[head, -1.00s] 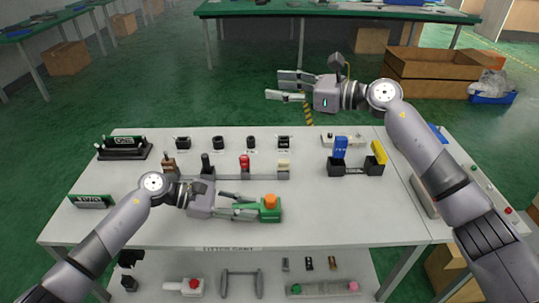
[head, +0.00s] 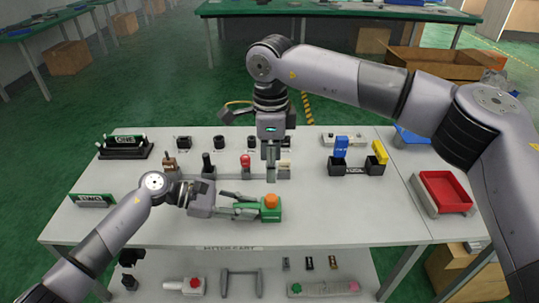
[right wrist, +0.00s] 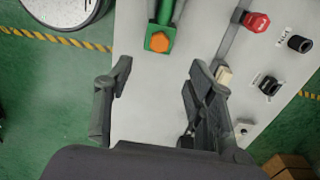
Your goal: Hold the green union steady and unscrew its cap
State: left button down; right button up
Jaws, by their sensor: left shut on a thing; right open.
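The green union (head: 274,214) lies near the front middle of the white table, with its orange cap (head: 271,201) on top. My left gripper (head: 246,207) is shut on the union's left side. In the right wrist view the union (right wrist: 160,50) shows at top centre with its orange hexagonal cap (right wrist: 159,41) facing the camera. My right gripper (head: 271,172) points down behind the union, above the table and apart from the cap. In the right wrist view its two fingers (right wrist: 158,92) are wide open with nothing between them.
A lever row with a red-topped lever (head: 245,161) stands behind the union. Black holders with a blue block (head: 341,148) and a yellow block (head: 380,152) stand to the right. A red tray (head: 443,191) is at the right. The table front right of the union is clear.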

aim_at(272, 197)
notch_tip(272, 197, down, 11)
jog(key=shift+r, duration=0.2)
dwell(0.3)
grip_shut()
jog(key=n, duration=1.2)
jog(key=shift+r, duration=0.1)
jog(key=n, duration=0.5)
jog(key=shift+d, duration=0.1)
jog(key=n, duration=0.6)
jog(key=shift+o, duration=0.2)
grip_release()
